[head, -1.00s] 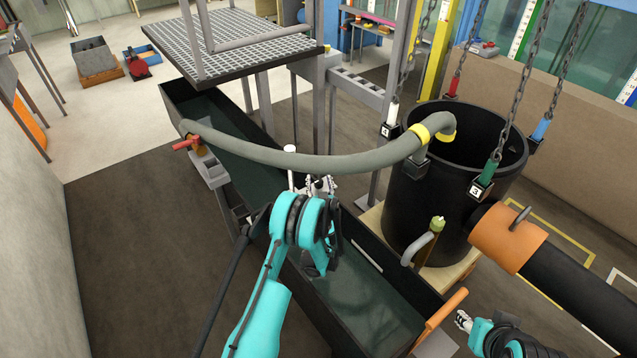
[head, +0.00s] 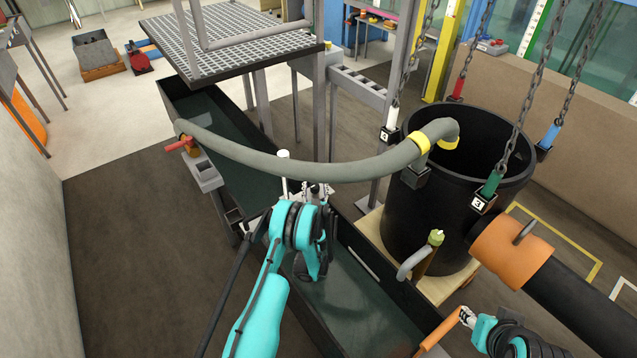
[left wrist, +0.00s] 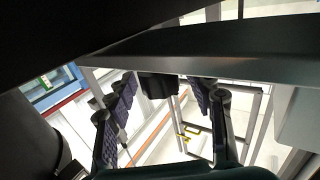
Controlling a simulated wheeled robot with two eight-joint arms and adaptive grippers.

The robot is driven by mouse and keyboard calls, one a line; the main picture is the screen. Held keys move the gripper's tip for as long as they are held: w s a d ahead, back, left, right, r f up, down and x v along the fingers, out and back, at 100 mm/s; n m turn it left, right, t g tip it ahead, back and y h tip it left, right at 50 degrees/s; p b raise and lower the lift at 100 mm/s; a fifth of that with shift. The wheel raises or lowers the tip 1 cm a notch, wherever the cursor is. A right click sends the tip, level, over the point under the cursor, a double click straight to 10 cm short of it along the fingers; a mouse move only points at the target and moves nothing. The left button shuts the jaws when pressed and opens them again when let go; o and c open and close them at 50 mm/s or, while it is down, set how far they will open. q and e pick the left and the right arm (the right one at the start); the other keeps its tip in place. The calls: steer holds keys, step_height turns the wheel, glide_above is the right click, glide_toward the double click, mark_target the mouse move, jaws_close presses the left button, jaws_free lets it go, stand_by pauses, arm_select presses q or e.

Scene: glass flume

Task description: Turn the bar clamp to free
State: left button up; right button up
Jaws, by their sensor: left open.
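No part is plainly recognisable as the bar clamp. A white-topped upright rod (head: 284,170) stands at the flume just left of my left gripper (head: 316,190). A red handle (head: 180,144) sits at the hose's far end on the flume's left wall. My left gripper is over the flume, its tips partly hidden by its own wrist. In the left wrist view its two fingers (left wrist: 160,110) are spread, with a dark block (left wrist: 158,86) showing between them below a dark beam. My right gripper (head: 467,317) is at the upper end of an orange handle (head: 441,331); contact and finger opening are unclear.
The long dark flume (head: 345,254) runs diagonally under my left arm. A grey hose (head: 300,167) arches across it to a black drum (head: 430,220) hung with chains. A grated platform (head: 232,42) stands behind. Bare floor (head: 120,220) lies left.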

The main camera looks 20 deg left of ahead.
mark_target(315, 185)
arm_select(q)
steer(key=shift+s+r, duration=0.15)
steer(key=c, duration=1.2)
steer(key=shift+a+m+t+h, duration=0.15)
steer(key=shift+m+t+h, duration=0.35)
steer(key=shift+m+h, duration=0.45)
steer(key=shift+m+t+h, duration=0.3)
steer(key=shift+m+h, duration=0.35)
steer(key=shift+h, duration=0.7)
steer(key=o, duration=1.2)
step_height(315, 185, up, 10)
steer(key=shift+f, duration=0.1)
